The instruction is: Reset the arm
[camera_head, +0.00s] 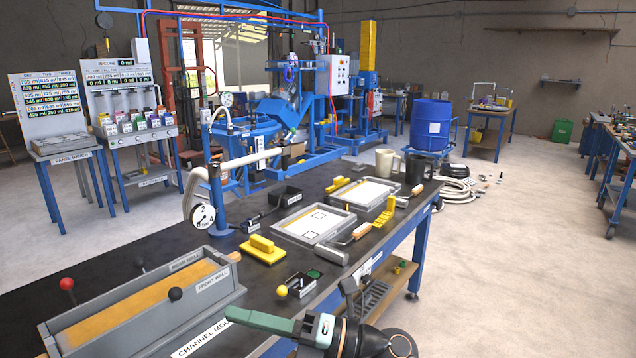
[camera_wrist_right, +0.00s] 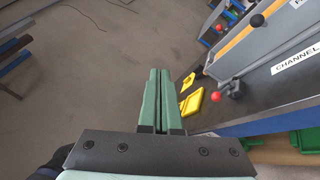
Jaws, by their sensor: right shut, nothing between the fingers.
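My right arm (camera_head: 365,340) comes in at the bottom of the head view, in front of the near edge of the workbench. My right gripper (camera_head: 232,314) has green fingers that point left, over the bench's front edge beside the channel mould's label in that view. The right wrist view also shows the gripper (camera_wrist_right: 159,72). Its two green fingers lie together, shut, with nothing between them. The floor shows beyond the fingertips. My left arm and left gripper are not in view.
A grey channel mould (camera_head: 160,322) with ball-ended levers stands at the bench's near left end. A yellow-handled float (camera_head: 262,248), a yellow-knobbed block (camera_head: 298,285) and two grey trays (camera_head: 318,238) lie farther back. Open floor (camera_head: 530,260) lies to the right.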

